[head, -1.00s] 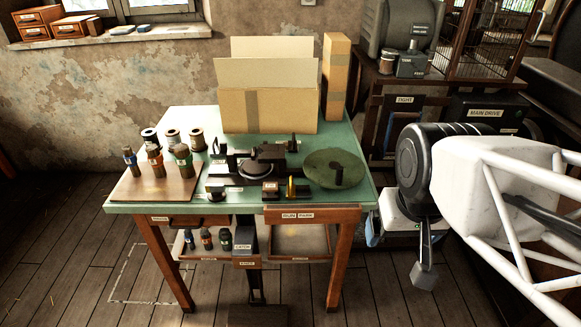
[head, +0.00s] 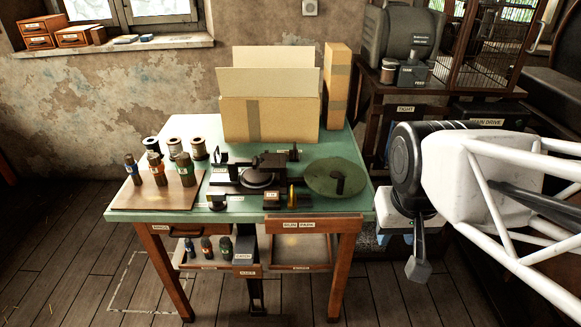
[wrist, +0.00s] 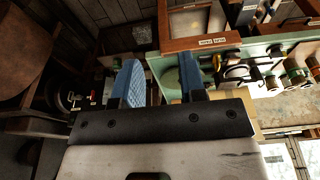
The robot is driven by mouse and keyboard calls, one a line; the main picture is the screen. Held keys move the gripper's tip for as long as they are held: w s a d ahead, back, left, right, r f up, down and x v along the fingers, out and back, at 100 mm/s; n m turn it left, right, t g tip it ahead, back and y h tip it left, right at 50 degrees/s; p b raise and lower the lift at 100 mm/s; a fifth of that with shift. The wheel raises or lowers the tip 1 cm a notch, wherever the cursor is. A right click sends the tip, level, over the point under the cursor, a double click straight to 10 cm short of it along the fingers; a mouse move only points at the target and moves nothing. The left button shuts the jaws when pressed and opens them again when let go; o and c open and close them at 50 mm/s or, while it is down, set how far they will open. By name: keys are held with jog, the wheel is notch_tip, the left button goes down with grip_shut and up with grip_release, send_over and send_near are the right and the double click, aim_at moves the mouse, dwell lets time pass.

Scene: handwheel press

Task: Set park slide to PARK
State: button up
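The RUN and PARK labels (head: 298,224) sit side by side on the front edge of the green-topped table (head: 130,205). They also show upside down in the wrist view (wrist: 212,41). Just behind them on the tabletop are a small dark block with a pale label (head: 270,199) and an upright brass piece (head: 291,196). I cannot tell which part is the park slide or where it is set. My gripper (wrist: 160,80) shows two blue fingers held apart with nothing between them. It is off to the right of the table, touching nothing that I can see.
A dark press mechanism (head: 255,175) stands mid-table, beside a green round disc (head: 337,178). Cardboard boxes (head: 268,118) fill the back. A cabinet labelled MAIN DRIVE (head: 487,122) is behind my arm.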

jog(key=w+a, duration=0.3)
jog(key=w, duration=0.8)
jog(key=g+h, duration=0.2)
send_near(292, 188)
jog(key=shift+f, duration=0.35)
jog(key=shift+d+f, duration=0.25)
jog(key=shift+f, duration=1)
jog(key=shift+d+f, duration=0.3)
jog(key=shift+f, duration=1)
jog(key=shift+d+f, duration=0.25)
jog(key=shift+f, duration=1)
grip_shut()
